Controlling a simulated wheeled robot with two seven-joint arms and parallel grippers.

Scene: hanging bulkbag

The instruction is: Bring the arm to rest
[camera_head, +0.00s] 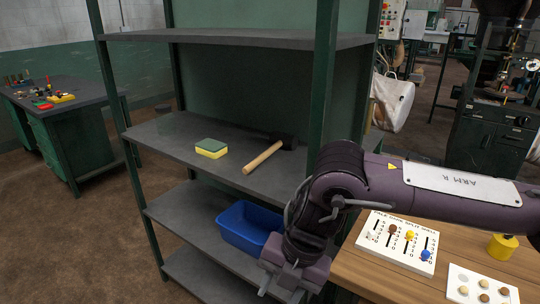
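My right arm, marked "ARM R", comes in from the right and reaches across to the shelf unit. Its wrist bends down, so my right gripper (281,287) is at the bottom edge of the picture, in front of the blue bin's right side. My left arm and gripper are not in view.
The green-framed shelf (165,131) holds a sponge (211,148) and a hammer (265,155); a blue bin (247,226) sits lower. A wooden table (375,275) with a slider board (397,240) lies under my arm. A white bag (392,100) hangs behind.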

